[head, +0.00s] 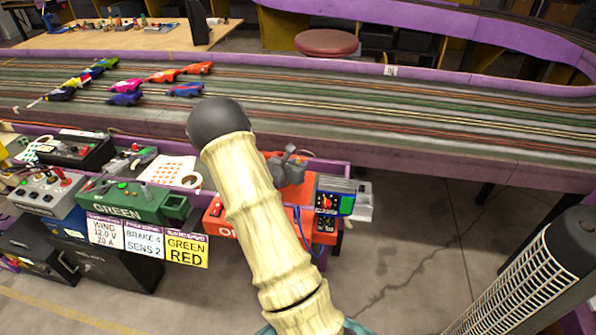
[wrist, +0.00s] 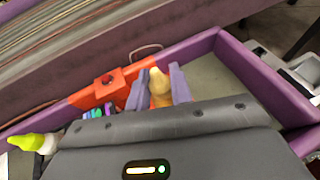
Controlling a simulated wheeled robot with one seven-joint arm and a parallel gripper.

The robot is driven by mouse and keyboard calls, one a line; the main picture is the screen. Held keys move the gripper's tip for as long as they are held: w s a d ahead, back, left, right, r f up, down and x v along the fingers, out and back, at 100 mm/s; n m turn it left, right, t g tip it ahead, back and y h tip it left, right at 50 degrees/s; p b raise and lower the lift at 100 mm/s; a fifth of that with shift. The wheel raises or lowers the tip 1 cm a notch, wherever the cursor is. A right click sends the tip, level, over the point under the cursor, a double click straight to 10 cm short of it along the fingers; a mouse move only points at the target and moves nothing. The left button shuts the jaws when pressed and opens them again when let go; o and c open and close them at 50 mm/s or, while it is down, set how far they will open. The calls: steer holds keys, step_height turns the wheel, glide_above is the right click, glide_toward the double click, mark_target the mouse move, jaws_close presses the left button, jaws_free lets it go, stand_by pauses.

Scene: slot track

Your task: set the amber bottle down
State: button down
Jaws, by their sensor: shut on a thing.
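In the wrist view, my gripper (wrist: 157,79) has two purple fingers closed on the amber bottle (wrist: 160,88). The bottle shows a pale cream top and a strip of orange body between the fingers. Its lower part is hidden by the gripper's dark housing, so I cannot tell whether it touches a surface. The gripper is over a purple-rimmed tray (wrist: 245,62) with a bare grey floor to the right. In the head view, my cream arm covers much of this area, and I cannot make out the bottle there.
A red box (wrist: 103,88) stands left of the fingers. A yellow-green tipped bottle (wrist: 36,142) lies further left. In the head view, a green box (head: 132,203) and other controllers crowd the left. The slot track (head: 430,110) with several toy cars runs behind.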

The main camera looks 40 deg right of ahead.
steer(key=shift+f, duration=1.4)
steer(key=shift+f, duration=0.1)
steer(key=shift+f+b, duration=0.1)
steer(key=shift+b, duration=0.2)
steer(key=c, duration=1.3)
jaws_free()
steer(key=shift+o, duration=0.2)
steer(key=shift+r, duration=0.25)
steer(key=p+v, duration=0.1)
steer(key=v, duration=1.1)
steer(key=shift+w, duration=0.1)
